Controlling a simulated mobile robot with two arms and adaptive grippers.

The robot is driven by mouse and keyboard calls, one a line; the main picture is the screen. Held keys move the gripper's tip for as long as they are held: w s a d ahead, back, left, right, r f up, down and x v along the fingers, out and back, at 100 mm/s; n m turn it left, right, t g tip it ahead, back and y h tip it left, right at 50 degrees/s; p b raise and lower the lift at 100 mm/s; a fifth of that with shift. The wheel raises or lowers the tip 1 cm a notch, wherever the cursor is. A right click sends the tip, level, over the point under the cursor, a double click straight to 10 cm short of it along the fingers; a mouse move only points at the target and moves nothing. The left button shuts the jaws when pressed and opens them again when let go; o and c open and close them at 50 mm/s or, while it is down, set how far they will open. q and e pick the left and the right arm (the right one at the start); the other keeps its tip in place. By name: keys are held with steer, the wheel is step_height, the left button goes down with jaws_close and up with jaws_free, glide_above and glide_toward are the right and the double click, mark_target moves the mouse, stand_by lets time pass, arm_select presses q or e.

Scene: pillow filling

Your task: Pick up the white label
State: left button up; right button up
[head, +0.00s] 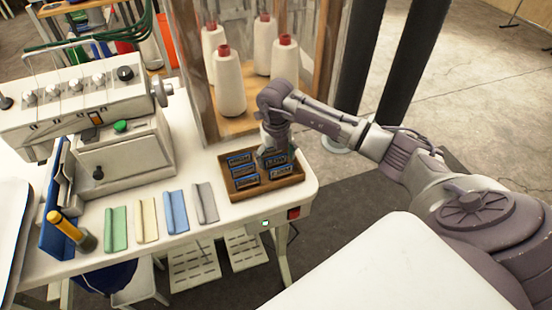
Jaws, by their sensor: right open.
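A brown wooden tray (233,193) sits at the right end of the white table and holds several small dark-blue labels with pale lettering. The label in the near left part (246,182) shows clearly. I cannot make out which one is the white label; part of the tray is hidden by my gripper. My left gripper is not in view.
A sewing machine (110,150) stands at the left. Thread cones (229,85) stand on a wooden rack behind.

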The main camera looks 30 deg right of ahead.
steer(key=c, duration=0.4)
steer(key=shift+c, duration=0.2)
